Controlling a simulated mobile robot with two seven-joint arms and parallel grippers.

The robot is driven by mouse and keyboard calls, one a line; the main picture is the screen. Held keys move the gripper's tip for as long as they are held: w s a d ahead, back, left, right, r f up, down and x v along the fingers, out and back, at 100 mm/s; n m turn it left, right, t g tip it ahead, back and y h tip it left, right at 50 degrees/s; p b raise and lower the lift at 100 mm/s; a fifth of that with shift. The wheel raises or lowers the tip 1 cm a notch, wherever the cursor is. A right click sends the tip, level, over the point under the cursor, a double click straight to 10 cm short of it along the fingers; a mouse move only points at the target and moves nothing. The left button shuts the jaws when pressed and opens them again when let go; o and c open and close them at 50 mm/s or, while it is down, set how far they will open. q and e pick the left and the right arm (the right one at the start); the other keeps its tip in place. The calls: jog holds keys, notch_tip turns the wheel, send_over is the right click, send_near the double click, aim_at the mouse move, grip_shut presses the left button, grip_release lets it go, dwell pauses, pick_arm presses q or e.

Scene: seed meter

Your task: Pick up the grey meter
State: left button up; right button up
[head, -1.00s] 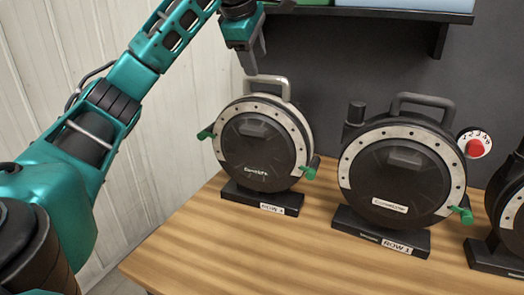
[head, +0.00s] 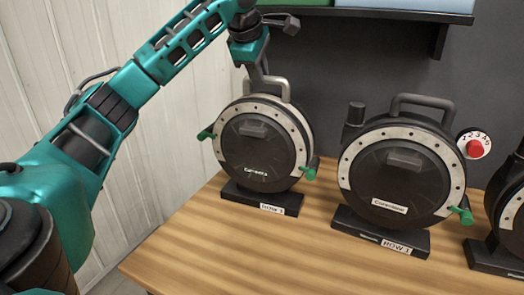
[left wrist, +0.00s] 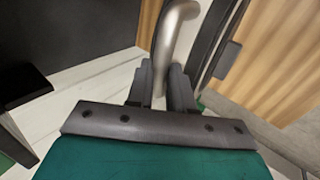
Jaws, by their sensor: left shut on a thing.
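The grey meter (head: 264,150) is a round black disc with a light grey dotted rim, green side knobs and a grey top handle (head: 281,82). It stands upright on a black base (head: 262,198) with a "ROW" label, on the wooden bench. My left gripper (head: 258,78) reaches down from above and is shut on the handle. In the left wrist view the metal handle (left wrist: 172,42) runs between the two fingers (left wrist: 160,88). The fingertips are partly hidden behind the handle in the head view. My right gripper is not in view.
A second meter (head: 395,175) with a dark handle stands to the right on the bench (head: 300,245). Part of another meter (head: 508,205) shows at the right edge. A shelf (head: 370,15) hangs above, and a red-button dial (head: 474,147) is on the dark wall.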

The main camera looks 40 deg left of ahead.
pick_arm(q)
grip_shut()
dwell(0.8)
jog(key=shift+w+r, duration=0.1)
jog(key=shift+r, duration=0.2)
jog(key=shift+r, duration=0.1)
jog(key=shift+r, duration=0.25)
notch_tip(320, 180, up, 19)
dwell(0.3)
jog(key=shift+r, duration=0.1)
dwell(1.0)
